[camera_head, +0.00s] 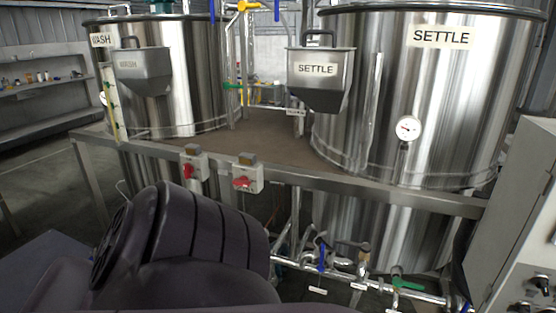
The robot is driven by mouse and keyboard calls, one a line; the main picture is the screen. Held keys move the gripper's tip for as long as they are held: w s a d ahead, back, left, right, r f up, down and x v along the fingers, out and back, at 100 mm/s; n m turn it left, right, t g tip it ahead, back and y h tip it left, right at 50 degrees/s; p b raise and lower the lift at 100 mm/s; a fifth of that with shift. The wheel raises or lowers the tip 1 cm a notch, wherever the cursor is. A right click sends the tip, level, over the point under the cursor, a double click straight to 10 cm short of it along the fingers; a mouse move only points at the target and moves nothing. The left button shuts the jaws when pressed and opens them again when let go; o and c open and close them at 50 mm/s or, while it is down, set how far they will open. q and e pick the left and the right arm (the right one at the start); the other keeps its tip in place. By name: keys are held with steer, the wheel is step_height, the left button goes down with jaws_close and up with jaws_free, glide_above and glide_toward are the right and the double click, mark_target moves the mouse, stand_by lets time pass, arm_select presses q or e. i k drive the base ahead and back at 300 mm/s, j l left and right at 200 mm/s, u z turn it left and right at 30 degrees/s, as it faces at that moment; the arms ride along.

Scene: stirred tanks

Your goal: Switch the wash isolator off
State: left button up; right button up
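Two small grey isolator boxes with red rotary handles hang on the front rail of the platform. The left isolator (192,166) is nearer the tank labelled WASH (190,75); its red handle looks roughly upright. The right isolator (246,176) has a red handle that looks turned more sideways. The lettering on both boxes is too small to read, so I cannot confirm which is the wash one. A large dark arm link of mine fills the lower left, below and in front of the boxes. Neither gripper shows.
The tank labelled SETTLE (460,110) stands at right with a round gauge (408,128). Hoppers labelled WASH (143,72) and SETTLE (318,85) hang before the tanks. Pipes with valves (360,268) run below the platform rail (370,187). A grey cabinet (525,200) stands far right.

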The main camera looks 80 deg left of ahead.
mark_target(189, 169)
steer(key=u, duration=3.05)
